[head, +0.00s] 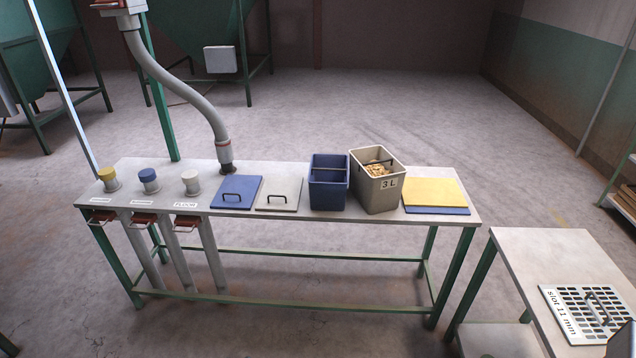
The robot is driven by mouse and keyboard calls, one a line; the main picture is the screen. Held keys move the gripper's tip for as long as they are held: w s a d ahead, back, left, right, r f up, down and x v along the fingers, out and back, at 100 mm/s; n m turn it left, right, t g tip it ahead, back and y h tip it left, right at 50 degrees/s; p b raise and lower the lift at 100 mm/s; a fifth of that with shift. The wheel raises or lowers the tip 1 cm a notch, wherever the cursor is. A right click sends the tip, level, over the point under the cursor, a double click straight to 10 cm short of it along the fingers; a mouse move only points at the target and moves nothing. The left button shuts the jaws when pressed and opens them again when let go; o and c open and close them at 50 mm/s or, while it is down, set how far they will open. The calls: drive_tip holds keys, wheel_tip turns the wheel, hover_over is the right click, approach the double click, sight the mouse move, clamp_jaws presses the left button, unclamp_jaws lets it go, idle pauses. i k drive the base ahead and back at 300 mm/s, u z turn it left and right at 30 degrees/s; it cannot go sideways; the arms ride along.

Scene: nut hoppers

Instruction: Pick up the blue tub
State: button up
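The blue tub (328,187) is an open, upright rectangular bin on the long grey table, a little right of the table's middle. Its inside looks dark, and I cannot see whether anything lies in it. A grey tub marked "3 L" (380,197) stands close on its right, filled with tan pieces that look like nuts. My gripper does not show in the head view.
On the table (300,172), a blue lid (236,187) and a grey lid (279,190) lie left of the blue tub. Yellow and blue boards (435,192) lie at the right end. A hose (190,95) hangs down behind. A second table (530,258) stands front right.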

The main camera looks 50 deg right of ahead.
sight(328, 176)
drive_tip(key=i, duration=0.9)
drive_tip(key=z, duration=0.05)
